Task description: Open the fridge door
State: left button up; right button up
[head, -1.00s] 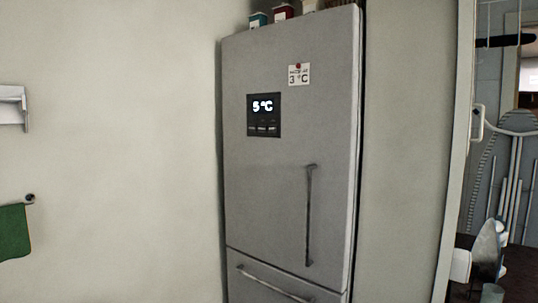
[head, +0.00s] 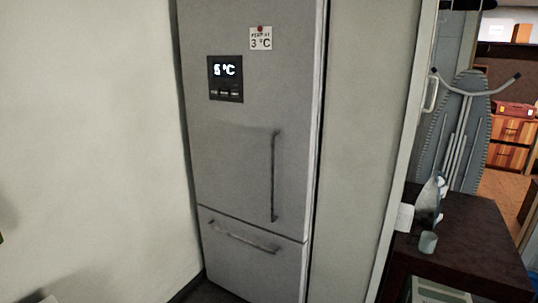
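The fridge (head: 234,145) stands in the middle of the head view, grey and upright. Its upper door (head: 225,165) is shut and has a long vertical handle (head: 274,177) near its right edge. Neither of my grippers shows in the head view.
A pale wall (head: 90,130) lies left of the fridge and a light panel (head: 365,150) right of it. Further right, through an opening, are a dark table (head: 470,245) with an iron (head: 430,195) and a cup (head: 428,242), and an ironing board (head: 458,130).

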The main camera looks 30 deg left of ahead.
aim_at(252, 155)
jog(key=u, duration=0.5)
jog(key=i, duration=1.2)
jog(key=z, duration=0.4)
